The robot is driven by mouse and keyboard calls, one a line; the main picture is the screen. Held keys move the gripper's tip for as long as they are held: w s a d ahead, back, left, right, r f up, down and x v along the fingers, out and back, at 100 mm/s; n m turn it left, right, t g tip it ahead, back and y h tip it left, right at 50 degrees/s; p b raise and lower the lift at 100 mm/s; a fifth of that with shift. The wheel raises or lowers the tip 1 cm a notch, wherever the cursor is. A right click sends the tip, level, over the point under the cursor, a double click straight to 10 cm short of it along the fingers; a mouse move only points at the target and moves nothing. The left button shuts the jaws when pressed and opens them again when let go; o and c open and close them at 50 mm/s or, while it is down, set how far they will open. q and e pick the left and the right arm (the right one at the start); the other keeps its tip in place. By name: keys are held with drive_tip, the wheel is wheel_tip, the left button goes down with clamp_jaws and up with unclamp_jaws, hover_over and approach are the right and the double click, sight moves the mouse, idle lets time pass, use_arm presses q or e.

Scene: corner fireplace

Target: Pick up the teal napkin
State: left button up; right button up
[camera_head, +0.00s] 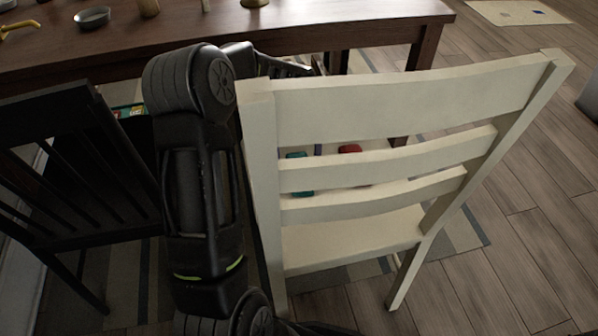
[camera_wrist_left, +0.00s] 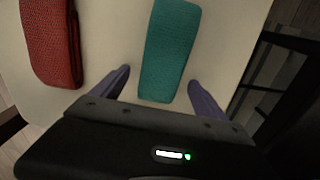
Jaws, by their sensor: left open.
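The teal napkin (camera_wrist_left: 170,45) is a folded, ribbed strip lying on the cream seat of the white chair. In the head view it shows in part through the gaps between the back slats (camera_head: 299,159). My left gripper (camera_wrist_left: 160,90) is open, with its two purple fingers on either side of the napkin's near end. Nothing is gripped, and I cannot tell the exact height of the fingertips above the seat. In the head view the gripper is mostly hidden behind the chair back. My right gripper is in neither view.
A folded red napkin (camera_wrist_left: 52,40) lies left of the teal one, on the same seat. The white chair's slatted back (camera_head: 390,110) stands close to my left arm. A dark chair (camera_head: 75,170) is at left. The wooden table (camera_head: 330,30) holds a small bowl (camera_head: 92,17).

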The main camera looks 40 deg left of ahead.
sight(297, 160)
use_arm(q)
drive_tip(key=c, duration=1.4)
drive_tip(key=shift+c, duration=0.2)
wheel_tip(297, 160, up, 10)
drive_tip(key=p, duration=0.3)
drive_tip(key=shift+p, duration=0.3)
